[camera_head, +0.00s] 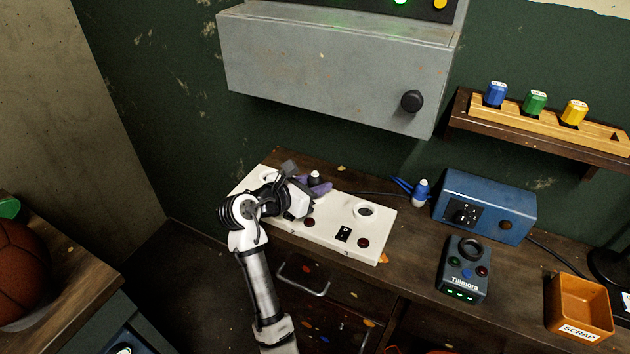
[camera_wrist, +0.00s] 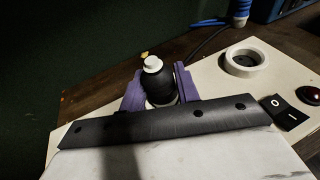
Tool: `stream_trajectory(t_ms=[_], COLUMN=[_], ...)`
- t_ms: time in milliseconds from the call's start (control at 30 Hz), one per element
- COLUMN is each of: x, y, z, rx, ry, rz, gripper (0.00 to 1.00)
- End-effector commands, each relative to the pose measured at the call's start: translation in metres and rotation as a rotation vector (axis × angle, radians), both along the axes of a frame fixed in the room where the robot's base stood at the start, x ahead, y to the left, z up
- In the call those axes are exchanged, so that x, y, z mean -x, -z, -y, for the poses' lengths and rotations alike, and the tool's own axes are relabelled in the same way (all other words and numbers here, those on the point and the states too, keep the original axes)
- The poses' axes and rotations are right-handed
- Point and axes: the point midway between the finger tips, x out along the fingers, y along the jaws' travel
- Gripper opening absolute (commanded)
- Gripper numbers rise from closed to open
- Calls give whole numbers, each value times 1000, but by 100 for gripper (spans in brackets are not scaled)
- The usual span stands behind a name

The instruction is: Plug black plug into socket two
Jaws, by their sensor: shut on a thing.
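The black plug (camera_wrist: 155,84) has a white cap and stands roughly upright between the purple fingers of my gripper (camera_wrist: 160,93), which is shut on it. In the head view the plug (camera_head: 315,178) shows above the middle of the white socket panel (camera_head: 320,235), with my gripper (camera_head: 317,187) around it. A pale rim shows at the plug's base in the wrist view. My gripper hides the middle socket, so I cannot tell how deep the plug sits. The right socket (camera_head: 365,210) is an empty white ring, with a black switch (camera_head: 344,234) and red button (camera_head: 363,243) beside it.
A blue plug (camera_head: 421,191) stands right of the panel, near a blue box (camera_head: 485,207). A grey cabinet (camera_head: 330,65) hangs above the panel. A Tillmora device (camera_head: 464,270) and an orange scrap bin (camera_head: 580,308) stand to the right.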

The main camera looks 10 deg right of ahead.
Motion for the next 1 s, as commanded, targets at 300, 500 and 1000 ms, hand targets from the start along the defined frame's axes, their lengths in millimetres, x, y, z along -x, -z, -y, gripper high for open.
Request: stream_trajectory(t_ms=[300, 500, 1000], x=[0, 0, 47], y=[2, 2, -23], z=[0, 0, -69], rx=[-1, -1, -3], ry=[0, -1, -6], rz=[-4, -3, 0], gripper=[57, 57, 57])
